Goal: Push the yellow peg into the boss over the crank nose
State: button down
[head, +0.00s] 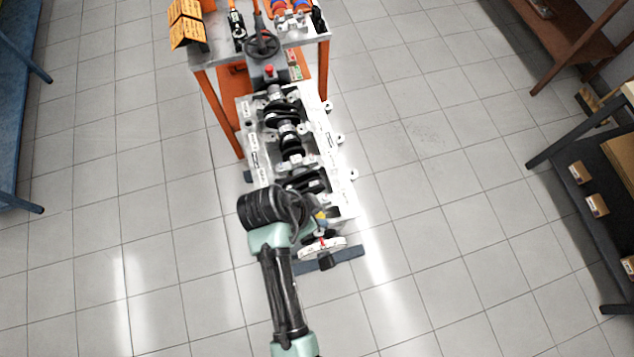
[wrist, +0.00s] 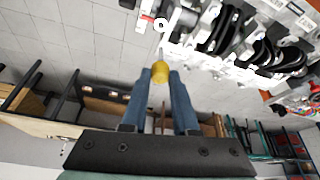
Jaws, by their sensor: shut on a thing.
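My gripper (wrist: 160,75) is shut on the yellow peg (wrist: 160,72) in the wrist view. The peg's thin grey tip points away from the fingers toward the engine block (wrist: 222,66). A little yellow shows beside my arm in the head view (head: 320,216), at the near end of the block (head: 344,200). The crankshaft (head: 290,146) lies along the block. My arm hides part of that end in the head view.
A dark shelf with small boxes (head: 597,205) is at the right. The tiled floor (head: 440,200) either side of the block is clear.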

jog(key=shift+s+f+b, duration=0.25)
jog(key=shift+f+b, duration=0.5)
jog(key=b, duration=0.4)
send_over(322, 229)
jog(key=a, duration=0.1)
jog(key=f, duration=0.2)
jog(key=s+f, duration=0.1)
jog(key=f, duration=0.1)
jog(key=shift+a+f, duration=0.2)
jog(key=shift+w+f+b, duration=0.1)
jog(key=shift+f+b, duration=1.4)
jog(key=shift+f, duration=0.55)
dwell(0.8)
jog(key=c, duration=0.9)
grip_release()
jog(key=shift+r, duration=0.2)
jog(key=shift+r+p, duration=1.15)
jog(key=shift+p, duration=0.15)
jog(key=shift+r, duration=0.15)
